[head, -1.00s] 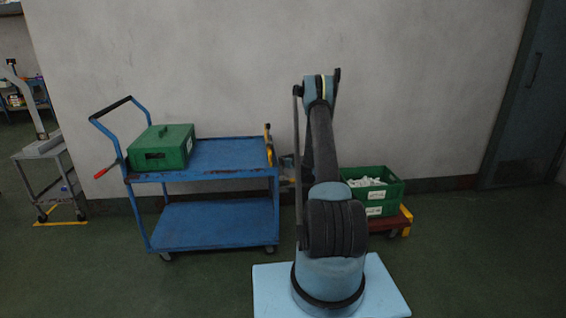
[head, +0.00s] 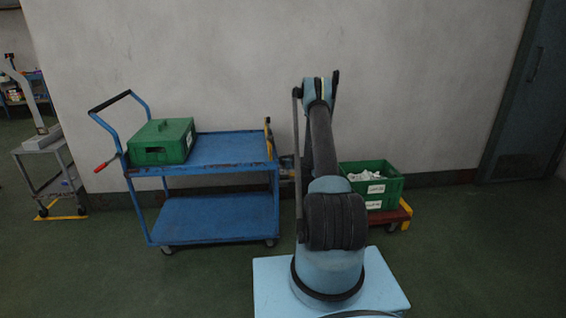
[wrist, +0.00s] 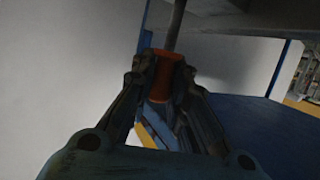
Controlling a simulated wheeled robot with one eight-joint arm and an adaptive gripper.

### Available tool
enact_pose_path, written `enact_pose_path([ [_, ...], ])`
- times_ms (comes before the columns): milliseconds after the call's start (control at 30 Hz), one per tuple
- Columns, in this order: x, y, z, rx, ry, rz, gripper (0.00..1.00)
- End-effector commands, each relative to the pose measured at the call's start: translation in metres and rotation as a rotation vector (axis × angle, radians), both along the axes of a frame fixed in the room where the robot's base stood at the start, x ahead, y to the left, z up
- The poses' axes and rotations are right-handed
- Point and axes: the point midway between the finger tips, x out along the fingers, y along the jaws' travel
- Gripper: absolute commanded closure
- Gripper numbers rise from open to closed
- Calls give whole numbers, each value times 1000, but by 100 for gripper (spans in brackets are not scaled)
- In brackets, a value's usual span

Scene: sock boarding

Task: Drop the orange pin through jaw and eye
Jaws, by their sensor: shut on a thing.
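In the wrist view my gripper (wrist: 166,78) is shut on the orange pin (wrist: 163,74). The orange part sits between the fingertips, and a grey rod runs from it to the top edge of the picture. In the head view my arm stands in the middle, and my gripper and the pin cannot be made out. A dark coupling piece (head: 288,164) shows between the blue trolley (head: 222,206) and the red dolly (head: 405,214), left of my arm. The jaw and eye cannot be told apart there; my arm hides part of that gap.
A green lidded box (head: 161,143) sits on the trolley's left side. A yellow piece (head: 268,138) stands at its right end. A green crate (head: 377,187) with white contents rests on the dolly. A grey stand (head: 40,145) is at far left. The wall is close behind.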

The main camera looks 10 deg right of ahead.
Motion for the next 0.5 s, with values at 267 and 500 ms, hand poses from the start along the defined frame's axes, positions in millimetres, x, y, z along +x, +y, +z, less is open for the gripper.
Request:
enact_pose_path([
  [267, 0, 0, -12, 0, 0, 0, 100],
  [500, 0, 0, -21, 0, 0, 0, 100],
])
